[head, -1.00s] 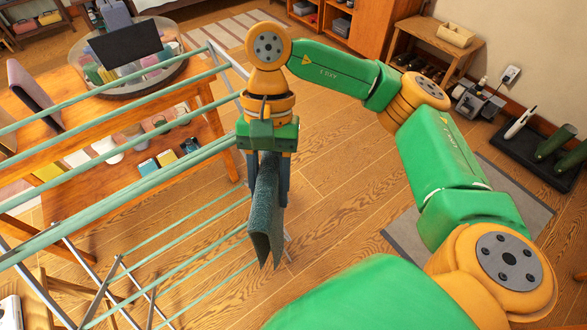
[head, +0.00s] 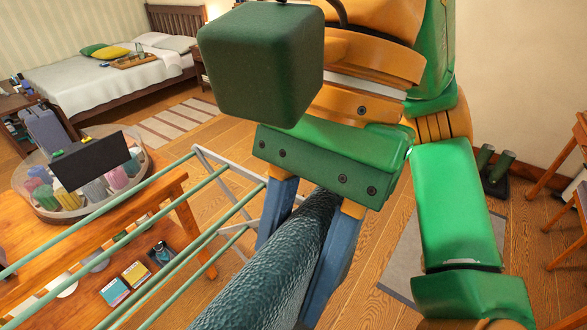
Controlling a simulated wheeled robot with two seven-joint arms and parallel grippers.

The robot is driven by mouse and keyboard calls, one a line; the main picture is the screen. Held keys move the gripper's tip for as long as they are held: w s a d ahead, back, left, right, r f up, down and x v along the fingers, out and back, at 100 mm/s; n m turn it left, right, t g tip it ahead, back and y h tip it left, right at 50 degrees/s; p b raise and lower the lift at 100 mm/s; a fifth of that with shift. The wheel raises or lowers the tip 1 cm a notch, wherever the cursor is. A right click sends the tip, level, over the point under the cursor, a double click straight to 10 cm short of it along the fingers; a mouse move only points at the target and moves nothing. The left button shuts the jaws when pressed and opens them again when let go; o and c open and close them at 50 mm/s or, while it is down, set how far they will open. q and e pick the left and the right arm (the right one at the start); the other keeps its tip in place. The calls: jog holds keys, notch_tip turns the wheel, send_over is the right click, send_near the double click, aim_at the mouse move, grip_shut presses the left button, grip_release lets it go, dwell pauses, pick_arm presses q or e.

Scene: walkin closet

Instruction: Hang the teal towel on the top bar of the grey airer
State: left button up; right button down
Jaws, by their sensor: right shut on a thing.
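The teal towel (head: 265,275) is a thick, textured cloth close to the camera in the head view. My right gripper (head: 305,265) is shut on it, with a blue finger on each side of the towel. The towel runs down and left out of the frame, so its lower part is hidden. The grey airer (head: 222,168) stands to the left, with pale green bars (head: 170,275) sloping from its far end toward the lower left. The towel is to the right of these bars; whether it touches any cannot be told. My left gripper is not in view.
A wooden table (head: 90,245) stands behind the airer, with a round tray (head: 28,207) of rolled cloths and a dark panel (head: 90,160). A bed (head: 110,75) is at the back left. A grey mat (head: 400,265) lies on the floor at right.

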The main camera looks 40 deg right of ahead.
jog(key=w+a, duration=0.1)
jog(key=w+a+p, duration=0.1)
jog(key=w, duration=0.1)
jog(key=shift+r, duration=0.15)
jog(key=w+a+p, duration=0.2)
jog(key=w+p, duration=0.2)
jog(key=w, duration=0.4)
notch_tip(320, 180, down, 24)
jog(key=b, duration=2)
jog(key=shift+a, duration=0.25)
jog(key=shift+w+r, duration=0.1)
jog(key=shift+r, duration=0.05)
jog(key=shift+c, duration=1.9)
grip_release()
